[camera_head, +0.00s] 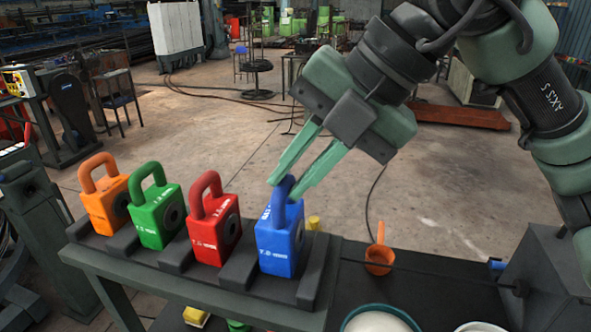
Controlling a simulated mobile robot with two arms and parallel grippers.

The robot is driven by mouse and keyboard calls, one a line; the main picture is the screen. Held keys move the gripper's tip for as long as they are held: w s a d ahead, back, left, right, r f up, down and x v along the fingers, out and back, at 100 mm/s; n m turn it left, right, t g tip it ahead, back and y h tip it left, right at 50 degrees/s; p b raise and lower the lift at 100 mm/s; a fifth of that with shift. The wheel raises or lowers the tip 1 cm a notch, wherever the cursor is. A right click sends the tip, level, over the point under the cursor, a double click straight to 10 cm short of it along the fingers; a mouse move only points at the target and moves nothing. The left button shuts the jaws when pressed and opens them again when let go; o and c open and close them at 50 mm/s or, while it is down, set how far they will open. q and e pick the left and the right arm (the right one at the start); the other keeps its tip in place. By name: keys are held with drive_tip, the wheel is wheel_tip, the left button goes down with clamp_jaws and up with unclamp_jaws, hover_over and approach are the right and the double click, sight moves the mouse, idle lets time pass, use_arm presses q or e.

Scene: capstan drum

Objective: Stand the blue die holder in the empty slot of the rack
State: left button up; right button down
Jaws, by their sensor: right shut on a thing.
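The blue die holder (280,247) is a block with a loop handle on top. It is upright between the last two dividers at the right end of the dark rack (313,270). Whether its base rests fully on the rack floor is hard to tell. My right gripper (289,186) comes down from the upper right, its green fingers shut on the blue handle. The red (214,238), green (157,220) and orange (104,205) holders stand in the slots to the left. My left gripper is not in view.
The rack sits on a dark bench (350,285). Right of it are an orange ladle-like cup (379,260), a thin rod and a bowl of pale material (376,322). A grey box-like fixture (547,265) stands far right. A yellow object (314,223) shows behind the rack.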

drive_tip(key=shift+f+b, duration=0.35)
drive_tip(key=shift+b, duration=0.1)
drive_tip(key=c, duration=1.3)
unclamp_jaws()
drive_tip(key=shift+o, duration=0.2)
drive_tip(key=shift+s+f, duration=0.1)
drive_tip(key=shift+f, duration=0.1)
drive_tip(key=o, duration=0.4)
drive_tip(key=shift+r, duration=0.15)
wheel_tip(320, 180, up, 6)
drive_tip(key=p, duration=0.4)
